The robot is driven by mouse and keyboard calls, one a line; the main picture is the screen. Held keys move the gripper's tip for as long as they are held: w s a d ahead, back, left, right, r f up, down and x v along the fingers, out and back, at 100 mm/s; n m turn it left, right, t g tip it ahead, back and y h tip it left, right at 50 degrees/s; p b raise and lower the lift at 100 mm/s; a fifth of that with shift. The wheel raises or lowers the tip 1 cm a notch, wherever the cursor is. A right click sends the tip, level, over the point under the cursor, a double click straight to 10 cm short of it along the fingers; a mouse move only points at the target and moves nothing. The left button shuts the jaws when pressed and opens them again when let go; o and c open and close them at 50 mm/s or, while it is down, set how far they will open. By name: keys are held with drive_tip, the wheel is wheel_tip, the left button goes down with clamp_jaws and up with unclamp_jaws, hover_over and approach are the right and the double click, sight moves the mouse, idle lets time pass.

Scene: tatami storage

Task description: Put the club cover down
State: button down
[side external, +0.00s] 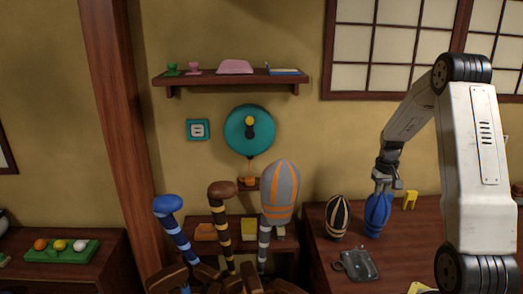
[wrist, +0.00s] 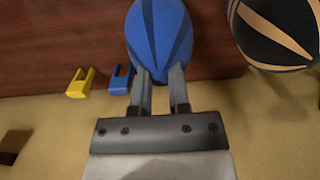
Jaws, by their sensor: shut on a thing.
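The blue club cover (side external: 377,217) with dark stripes is upright at the right-hand table, and it also shows in the wrist view (wrist: 160,32). My gripper (side external: 382,184) is shut on its top end from above. In the wrist view both fingers (wrist: 159,80) meet the cover. The cover's lower end is at or just above the tabletop; I cannot tell if it touches. A black and gold cover (side external: 338,217) stands just left of it, apart from it, and shows at the upper right of the wrist view (wrist: 275,35).
The dark wooden table (side external: 312,262) also holds a grey flat object (side external: 360,264) in front and a yellow clip-like piece (side external: 410,199) behind. A grey and orange cover (side external: 281,190) sits on a striped club to the left. A blue clip-like piece (wrist: 121,79) shows beside my fingers.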

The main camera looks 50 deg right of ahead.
drive_tip(key=shift+f, duration=0.15)
drive_tip(key=c, duration=0.6)
unclamp_jaws()
wheel_tip(320, 180, up, 12)
idle(0.5)
drive_tip(key=shift+a, duration=0.1)
idle(0.4)
